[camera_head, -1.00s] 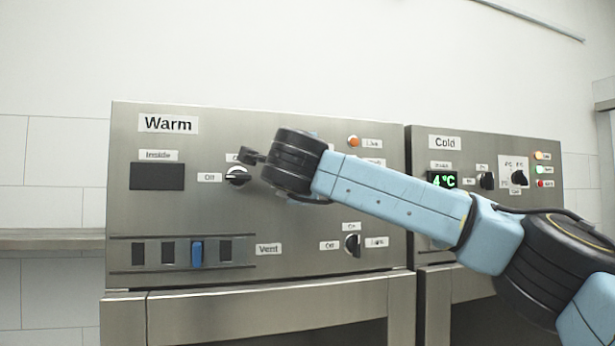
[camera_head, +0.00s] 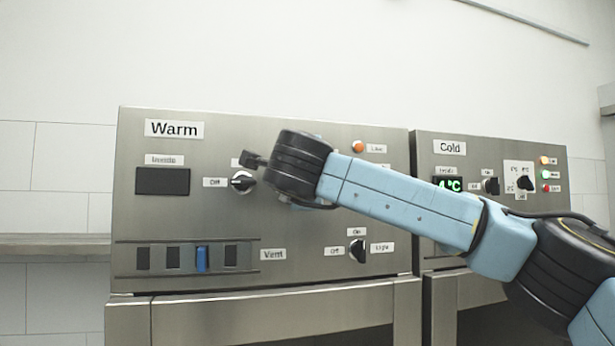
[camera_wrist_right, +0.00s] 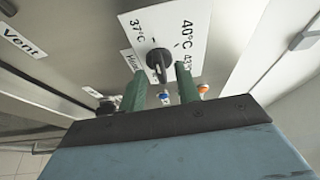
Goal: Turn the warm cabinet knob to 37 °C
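The warm cabinet's temperature knob (camera_wrist_right: 157,60) is black and sits on a white plate marked 37 °C, 40 °C and a partly hidden value. In the right wrist view my right gripper (camera_wrist_right: 162,70) is open, its two green fingers on either side of the knob with gaps showing. Whether the fingertips reach past the knob's front is unclear. In the head view my right arm covers this knob and the gripper. The warm cabinet (camera_head: 330,275) has a dark "Inside" display (camera_head: 162,181). My left gripper is out of view.
Left of my wrist is the warm On/Off knob (camera_head: 243,181); below are the light knob (camera_head: 358,251) and blue vent slider (camera_head: 202,259). An orange lamp (camera_head: 357,147) is above my forearm. The cold cabinet (camera_head: 480,150), reading 4 °C, stands at the right.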

